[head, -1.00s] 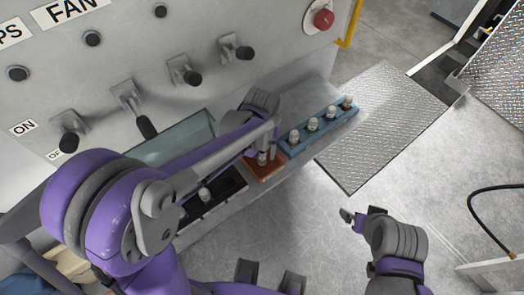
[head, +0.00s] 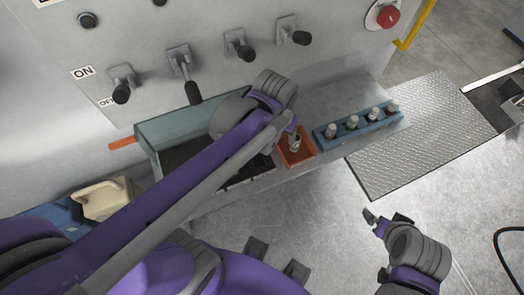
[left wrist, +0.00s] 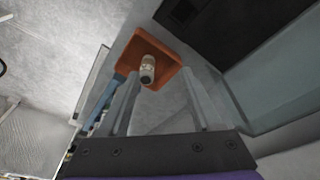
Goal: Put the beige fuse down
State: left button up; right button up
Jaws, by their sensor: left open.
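The beige fuse (head: 295,143) stands in the small orange tray (head: 308,155), and it looks upright. In the left wrist view the fuse (left wrist: 147,70) and the orange tray (left wrist: 175,53) show beyond the fingers. My left gripper (head: 291,124) is open and empty, just above and behind the fuse in the head view. In the left wrist view a gap shows between the fingers of my left gripper (left wrist: 162,100), with the fuse apart from both. My right gripper (head: 371,217) is at the lower right, away from the trays; its jaw opening is unclear.
A blue rack (head: 327,143) with several fuses is right of the orange tray. A dark box with a raised clear lid (head: 172,132) is to its left, partly behind my left arm. Levers (head: 237,46) line the panel above. A beige jug (head: 103,198) is at far left.

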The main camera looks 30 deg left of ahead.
pick_arm(q)
jog(key=s+a+f+t, duration=0.2)
jog(key=s+a+t, duration=0.1)
jog(key=s, duration=0.5)
jog(key=shift+f+m, duration=0.2)
jog(key=shift+m, duration=0.2)
dwell(0.9)
